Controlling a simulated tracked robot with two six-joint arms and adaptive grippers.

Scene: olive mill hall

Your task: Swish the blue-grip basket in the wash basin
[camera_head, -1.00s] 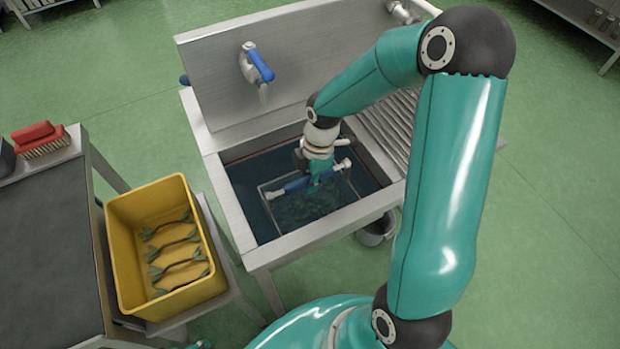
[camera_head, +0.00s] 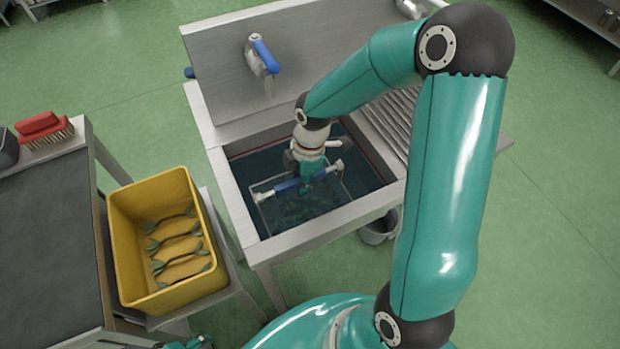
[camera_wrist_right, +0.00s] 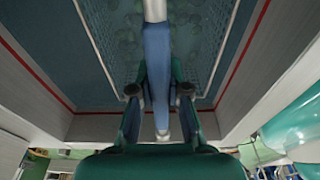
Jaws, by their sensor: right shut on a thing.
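The basket (camera_head: 341,205) is a wire mesh basket with a blue grip (camera_head: 287,186) on its pale handle bar. It sits low in the wash basin (camera_head: 238,221), in dark water, with dark greenish pieces inside. My right gripper (camera_head: 306,183) points down and is shut on the blue grip. In the right wrist view the grip (camera_wrist_right: 157,60) runs between the two fingers (camera_wrist_right: 158,96), with mesh on both sides below. How deep the basket reaches is hidden by the water.
A blue-handled tap (camera_head: 263,57) is on the splashback. A ribbed drainboard (camera_head: 394,125) adjoins the basin at right. A yellow crate (camera_head: 126,246) with several forked tools stands at left, near a red brush (camera_head: 43,129) on a table. A grey bucket (camera_head: 376,232) is under the basin.

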